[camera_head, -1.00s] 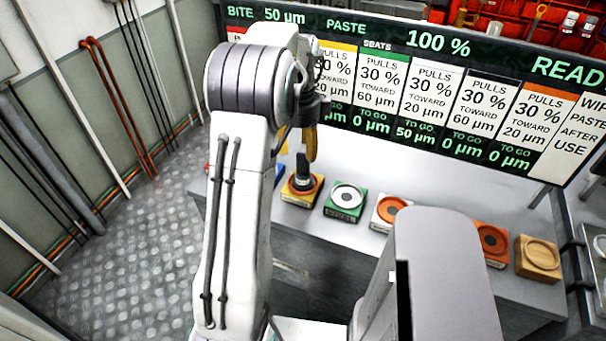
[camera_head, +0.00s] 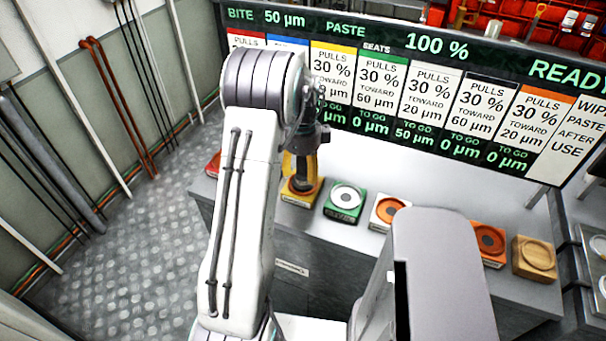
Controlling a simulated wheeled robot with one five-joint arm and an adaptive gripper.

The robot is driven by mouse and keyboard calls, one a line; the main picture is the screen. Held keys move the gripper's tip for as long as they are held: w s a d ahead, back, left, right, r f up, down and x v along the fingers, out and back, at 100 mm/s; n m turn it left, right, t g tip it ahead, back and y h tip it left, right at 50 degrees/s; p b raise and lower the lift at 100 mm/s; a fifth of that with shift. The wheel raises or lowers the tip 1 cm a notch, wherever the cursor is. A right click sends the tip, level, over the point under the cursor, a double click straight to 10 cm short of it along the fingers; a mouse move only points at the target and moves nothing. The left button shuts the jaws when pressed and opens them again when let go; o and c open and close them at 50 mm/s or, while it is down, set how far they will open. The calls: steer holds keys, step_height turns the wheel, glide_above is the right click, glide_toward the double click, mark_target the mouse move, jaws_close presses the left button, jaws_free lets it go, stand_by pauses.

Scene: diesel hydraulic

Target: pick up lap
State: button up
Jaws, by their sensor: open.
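The lap (camera_head: 302,183) is a dark upright tool standing on the yellow seat block (camera_head: 298,201) on the bench. My gripper (camera_head: 299,170) points down at the lap from above, with yellow-orange fingers beside its dark upper part. The fingers are open. The gripper and arm cover part of the lap, so I cannot tell whether a finger touches it.
A green seat (camera_head: 345,202), a white seat with an orange ring (camera_head: 388,211), an orange seat (camera_head: 489,242) and a wooden block (camera_head: 535,258) stand along the bench to the right. A red block (camera_head: 213,166) shows at the left. A large display board (camera_head: 430,85) rises behind.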

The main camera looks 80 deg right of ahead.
steer(key=shift+c, duration=0.4)
jaws_close()
